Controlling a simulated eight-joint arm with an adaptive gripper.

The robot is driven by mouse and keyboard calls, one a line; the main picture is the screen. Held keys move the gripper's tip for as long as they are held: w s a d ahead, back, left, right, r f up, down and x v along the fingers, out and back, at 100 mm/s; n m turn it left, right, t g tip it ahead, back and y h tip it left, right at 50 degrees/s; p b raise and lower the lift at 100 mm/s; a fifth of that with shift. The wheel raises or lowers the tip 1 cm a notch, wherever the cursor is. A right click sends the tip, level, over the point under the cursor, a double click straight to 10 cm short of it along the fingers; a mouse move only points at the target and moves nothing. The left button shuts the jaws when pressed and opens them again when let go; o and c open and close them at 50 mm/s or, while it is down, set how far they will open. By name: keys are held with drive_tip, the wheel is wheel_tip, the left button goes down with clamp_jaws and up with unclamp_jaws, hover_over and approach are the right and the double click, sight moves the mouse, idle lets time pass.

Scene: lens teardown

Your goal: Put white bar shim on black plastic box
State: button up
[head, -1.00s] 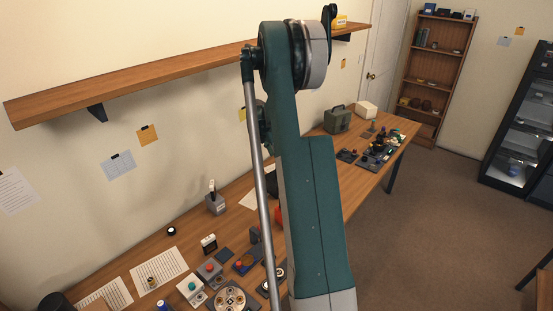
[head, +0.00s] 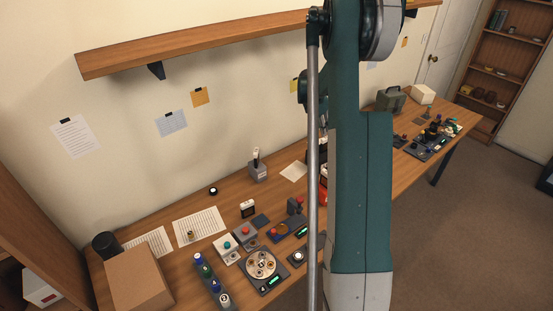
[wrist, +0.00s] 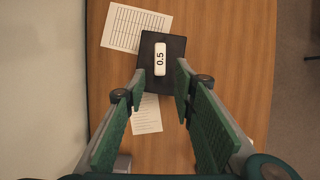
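In the wrist view, a white bar (wrist: 160,59) marked "0.5" lies on top of a dark, nearly square object (wrist: 176,47). This looks like the shim and the black box, though the dark object's height is hard to judge. My gripper (wrist: 160,82) is open, its green-padded fingers wide apart, with nothing between them. The bar and dark object are beyond the fingertips, centred between them. In the head view my arm covers this part of the bench, and neither the bar nor my fingers can be made out.
A printed sheet (wrist: 132,26) and another paper (wrist: 146,118) lie beside the dark object. In the head view, a cardboard box (head: 135,275), bottles (head: 204,267) and a round device (head: 261,265) crowd the near bench (head: 170,252). A shelf (head: 200,42) runs along the wall above.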

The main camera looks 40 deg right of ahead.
drive_tip(key=shift+r, duration=0.1)
drive_tip(key=s+a+r+m+t, duration=0.1)
drive_tip(key=s+a+r+m, duration=0.15)
drive_tip(key=a+r, duration=0.75)
drive_tip(key=s+a+r+m+t+y, duration=0.1)
drive_tip(key=a+r+m+t, duration=0.2)
drive_tip(key=a, duration=1.2)
drive_tip(key=s+a+r+m, duration=0.25)
drive_tip(key=a+r, duration=0.55)
drive_tip(key=a, duration=0.5)
drive_tip(key=s+a+f+m+t+y, duration=0.1)
drive_tip(key=s+a+m, duration=0.4)
drive_tip(key=s+a, duration=0.7)
drive_tip(key=s+a+f+m+t+y, duration=0.1)
drive_tip(key=s+a+m, duration=0.4)
drive_tip(key=s+a, duration=0.6)
drive_tip(key=a+t+y, duration=0.1)
drive_tip(key=a, duration=0.4)
drive_tip(key=shift+s+a+y, duration=0.15)
drive_tip(key=shift+s+y, duration=0.15)
drive_tip(key=shift+s, duration=0.05)
